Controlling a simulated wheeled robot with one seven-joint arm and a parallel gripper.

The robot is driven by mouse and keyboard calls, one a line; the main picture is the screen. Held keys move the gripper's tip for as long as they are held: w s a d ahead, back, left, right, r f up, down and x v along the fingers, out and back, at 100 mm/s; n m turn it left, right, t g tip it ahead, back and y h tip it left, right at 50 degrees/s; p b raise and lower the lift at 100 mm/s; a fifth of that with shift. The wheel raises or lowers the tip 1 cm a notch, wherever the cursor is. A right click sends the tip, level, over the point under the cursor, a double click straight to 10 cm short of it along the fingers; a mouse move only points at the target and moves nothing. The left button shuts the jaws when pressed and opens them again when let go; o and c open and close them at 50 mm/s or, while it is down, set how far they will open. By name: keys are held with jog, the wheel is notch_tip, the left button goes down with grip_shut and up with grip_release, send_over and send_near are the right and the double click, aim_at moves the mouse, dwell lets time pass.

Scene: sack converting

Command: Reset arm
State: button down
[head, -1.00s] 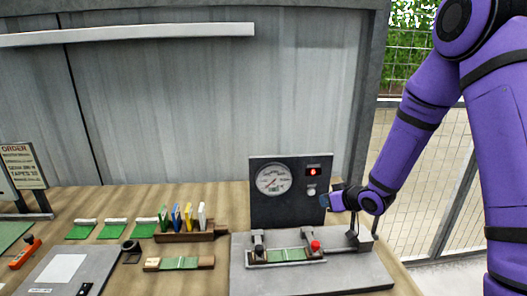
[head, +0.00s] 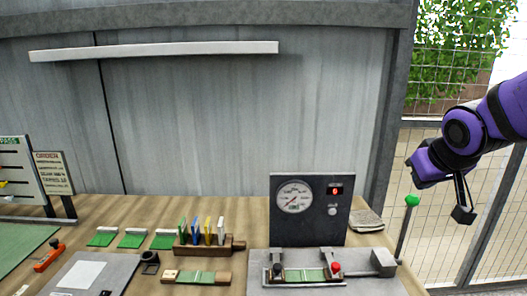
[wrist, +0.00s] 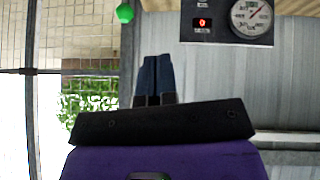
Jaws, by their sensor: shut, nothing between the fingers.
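My purple arm reaches in from the right edge of the head view. My gripper (head: 409,161) is raised at the right, in front of the wire fence and clear of the table. In the wrist view my gripper (wrist: 157,60) shows two dark blue fingers pressed together with nothing between them. The gauge panel (head: 340,230), with a round dial and a red display, stands to the left of my gripper and lower; it also shows at the top of the wrist view (wrist: 205,34).
A post with a green ball (head: 411,200) stands just below my gripper. In front of the panel is a grey fixture (head: 395,288) with a red knob (head: 335,267). A grey stack (head: 366,220) lies right of the panel. Several coloured cards stand in a wooden rack (head: 185,250).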

jog(key=s+a+r+g, duration=0.1)
jog(key=s+r, duration=0.1)
jog(key=s, duration=0.7)
jog(key=s+a+r+m+g+y, duration=0.1)
jog(key=s+r, duration=0.1)
jog(key=s, duration=0.7)
jog(key=shift+g, duration=0.3)
